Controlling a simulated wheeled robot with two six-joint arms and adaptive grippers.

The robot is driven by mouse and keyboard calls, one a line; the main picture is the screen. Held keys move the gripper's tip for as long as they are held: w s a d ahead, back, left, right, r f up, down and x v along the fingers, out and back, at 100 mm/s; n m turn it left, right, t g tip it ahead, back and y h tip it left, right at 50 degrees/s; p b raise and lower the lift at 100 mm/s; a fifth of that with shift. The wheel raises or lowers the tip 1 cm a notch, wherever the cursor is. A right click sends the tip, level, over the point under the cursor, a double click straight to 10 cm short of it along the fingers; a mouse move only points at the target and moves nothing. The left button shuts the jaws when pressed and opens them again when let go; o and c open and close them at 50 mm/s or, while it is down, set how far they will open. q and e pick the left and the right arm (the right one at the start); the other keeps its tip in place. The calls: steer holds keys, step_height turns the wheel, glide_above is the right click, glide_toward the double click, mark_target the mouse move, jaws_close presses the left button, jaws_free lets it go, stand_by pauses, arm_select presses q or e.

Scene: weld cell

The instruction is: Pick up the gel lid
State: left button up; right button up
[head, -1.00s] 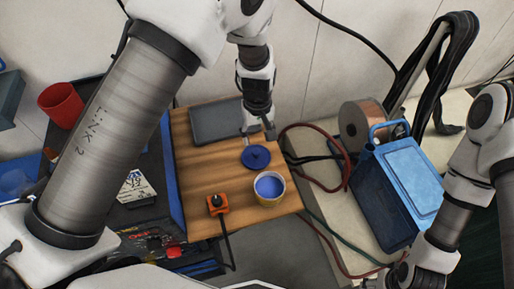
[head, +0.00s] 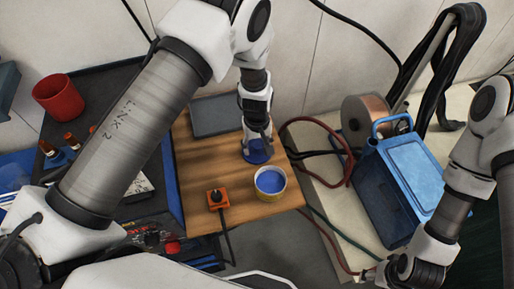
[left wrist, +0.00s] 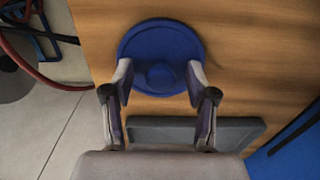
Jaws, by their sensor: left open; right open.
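The gel lid (head: 257,154) is a round blue disc with a raised centre knob, lying flat on the wooden board. It also shows in the left wrist view (left wrist: 160,50). My left gripper (head: 257,143) is over the lid, its open fingers (left wrist: 160,78) on either side of the knob with a gap to it. I cannot tell how far above the board the fingertips are. The gripper hides part of the lid in the head view. A tub with blue gel (head: 270,183) stands open in front of the lid. My right gripper (head: 368,276) is open, low at the right, away from the board.
A dark grey flat plate (head: 215,117) lies behind the lid on the wooden board (head: 196,178). An orange box with a black knob (head: 218,198) and cable is at the front. A blue case (head: 402,185) and copper spool (head: 362,120) stand right. A red cup (head: 59,97) is left.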

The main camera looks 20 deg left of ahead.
arm_select(q)
steer(key=shift+s, duration=0.15)
steer(key=c, duration=1)
steer(key=shift+r, duration=0.1)
steer(key=shift+c, duration=0.2)
